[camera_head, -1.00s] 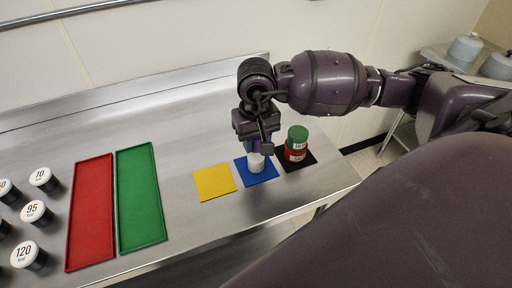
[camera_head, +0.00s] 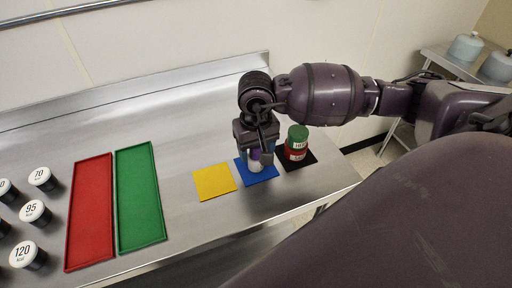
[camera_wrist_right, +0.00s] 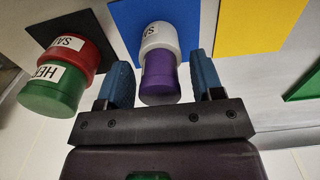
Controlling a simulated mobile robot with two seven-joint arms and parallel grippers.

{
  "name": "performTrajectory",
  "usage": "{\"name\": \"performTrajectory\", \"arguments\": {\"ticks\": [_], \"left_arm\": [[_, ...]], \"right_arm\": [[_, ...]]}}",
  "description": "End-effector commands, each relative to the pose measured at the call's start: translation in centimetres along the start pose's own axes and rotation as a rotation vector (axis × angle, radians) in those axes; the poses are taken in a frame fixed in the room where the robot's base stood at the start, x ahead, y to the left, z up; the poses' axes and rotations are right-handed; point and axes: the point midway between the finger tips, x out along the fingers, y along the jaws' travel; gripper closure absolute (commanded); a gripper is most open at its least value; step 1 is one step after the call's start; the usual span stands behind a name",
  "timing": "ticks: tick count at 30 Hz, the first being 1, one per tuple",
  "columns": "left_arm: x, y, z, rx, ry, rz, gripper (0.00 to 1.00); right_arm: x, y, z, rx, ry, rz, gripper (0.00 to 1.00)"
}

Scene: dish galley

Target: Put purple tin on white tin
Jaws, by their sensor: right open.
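The purple tin (camera_wrist_right: 159,80) rests on the white tin (camera_wrist_right: 160,37), stacked over the blue mat (camera_wrist_right: 124,22). In the head view the white tin (camera_head: 255,167) shows on the blue mat (camera_head: 266,177), with a bit of the purple tin (camera_head: 256,153) below my gripper. My right gripper (camera_wrist_right: 164,88) is open, its blue fingers on either side of the purple tin with gaps visible. In the head view my right gripper (camera_head: 256,150) stands over the stack. My left gripper is not in view.
A green tin (camera_head: 298,133) sits on a red tin (camera_head: 295,151) on the black mat (camera_head: 308,160), close to the right of my gripper. The yellow mat (camera_head: 214,182) is bare. Red (camera_head: 90,215) and green (camera_head: 140,200) trays lie to the left, beside several black jars.

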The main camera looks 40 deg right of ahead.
Motion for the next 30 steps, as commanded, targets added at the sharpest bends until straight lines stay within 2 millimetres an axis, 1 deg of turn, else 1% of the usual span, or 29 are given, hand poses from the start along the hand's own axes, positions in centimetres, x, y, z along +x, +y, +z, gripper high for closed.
{"name": "performTrajectory", "arguments": {"ticks": [5,7,8,11,21,25,30], "left_arm": [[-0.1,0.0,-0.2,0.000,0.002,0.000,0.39],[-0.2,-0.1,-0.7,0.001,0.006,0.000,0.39],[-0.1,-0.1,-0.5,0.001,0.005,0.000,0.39],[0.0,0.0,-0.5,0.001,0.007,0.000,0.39],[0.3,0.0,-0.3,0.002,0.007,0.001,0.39],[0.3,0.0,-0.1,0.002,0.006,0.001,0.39],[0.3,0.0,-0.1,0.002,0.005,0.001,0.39]], "right_arm": [[-0.2,0.0,0.0,0.000,0.000,-0.001,0.39],[-0.5,0.0,0.0,0.001,0.000,-0.001,0.39],[-0.8,0.0,-0.1,0.000,0.003,-0.001,0.39],[-2.2,0.0,-0.1,-0.001,0.004,-0.001,0.39],[-8.7,0.0,-0.1,-0.001,0.004,-0.001,0.39],[-10.6,0.0,-0.1,0.000,0.004,-0.001,0.39],[-12.0,0.0,0.0,-0.001,0.001,0.000,0.39]]}}
